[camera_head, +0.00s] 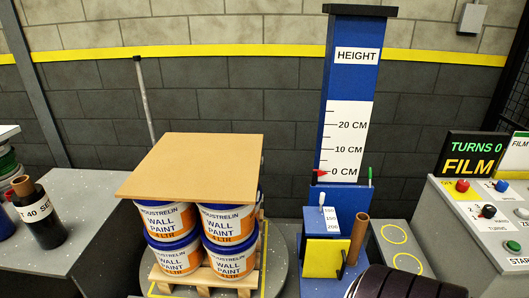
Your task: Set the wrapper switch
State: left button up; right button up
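The wrapper's blue mast (352,90) stands behind the turntable, with a "HEIGHT" scale (344,138) and a red pointer (320,172) at 0 CM. A small blue box (333,225) at its base carries a white-tipped lever (322,200) beside a number scale, of which 150 and 200 are legible. The display (472,156) reads "TURNS 0" and "FILM".
Wall paint pails (229,224) stand stacked on a wooden pallet (205,280) under a brown board (195,165). A yellow plate (325,258) and brown tube (357,238) are by the mast. A dark ribbed shape (405,285) fills the bottom edge. A grey table (60,245) is left.

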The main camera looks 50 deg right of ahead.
aim_at(462, 185)
jog(key=z, duration=3.4)
jog(key=i+l, duration=0.1)
